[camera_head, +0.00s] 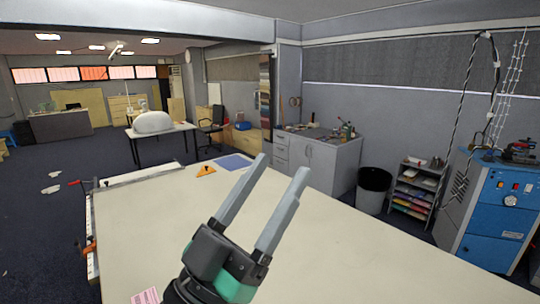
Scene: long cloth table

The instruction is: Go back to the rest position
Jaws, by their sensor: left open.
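My left gripper (270,183) is in the camera_head view, at the bottom centre, above the long pale table (345,245). Its two grey fingers are spread apart and point up and to the right in the picture. Nothing is between them. The gripper body is dark with a green part. My right gripper is not in this view.
An orange triangular thing (206,170) and a blue sheet (234,162) lie at the table's far end. A pink-striped card (146,297) lies at the near edge. Clamps (88,247) line the left edge. A blue cabinet (497,215) and black bin (374,188) stand right.

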